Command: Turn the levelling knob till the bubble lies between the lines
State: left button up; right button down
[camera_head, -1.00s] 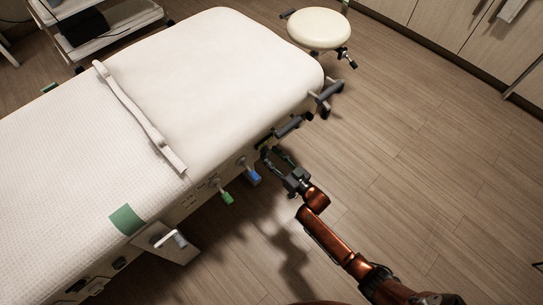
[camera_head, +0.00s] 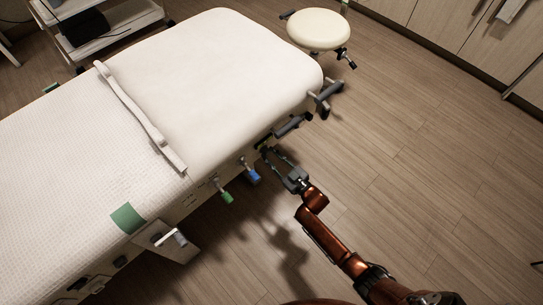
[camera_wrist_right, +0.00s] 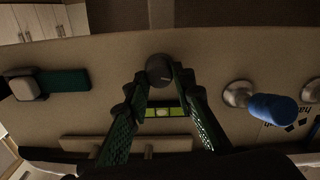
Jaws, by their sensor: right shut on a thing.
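The dark round levelling knob (camera_wrist_right: 158,70) sits on the side panel of the bed in the right wrist view. My right gripper (camera_wrist_right: 159,80) is shut on it, one finger on each side; it also shows at the bed's side in the head view (camera_head: 265,153). A yellow-green level vial (camera_wrist_right: 178,112) lies between the fingers, beside the knob. Its pale bubble (camera_wrist_right: 162,112) shows near the vial's middle. The vial's lines are too small to judge the bubble against them. The fingers cover part of the area around the vial. My left gripper is not in view.
A blue-handled lever (camera_wrist_right: 272,106) stands out from the panel close to the right finger. A green-handled lever (camera_head: 227,198) is farther along the padded bed (camera_head: 220,75). A round stool (camera_head: 319,30) stands beyond the bed's end. The floor at right is clear.

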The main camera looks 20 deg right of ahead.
jog(key=shift+n, duration=0.3)
jog(key=c, duration=1.6)
grip_release()
jog(key=shift+s+d+f, duration=0.1)
jog(key=shift+s+d, duration=0.05)
jog(key=shift+s, duration=0.15)
jog(key=v, duration=1.1)
jog(key=shift+s+d, duration=0.1)
jog(key=shift+s, duration=0.1)
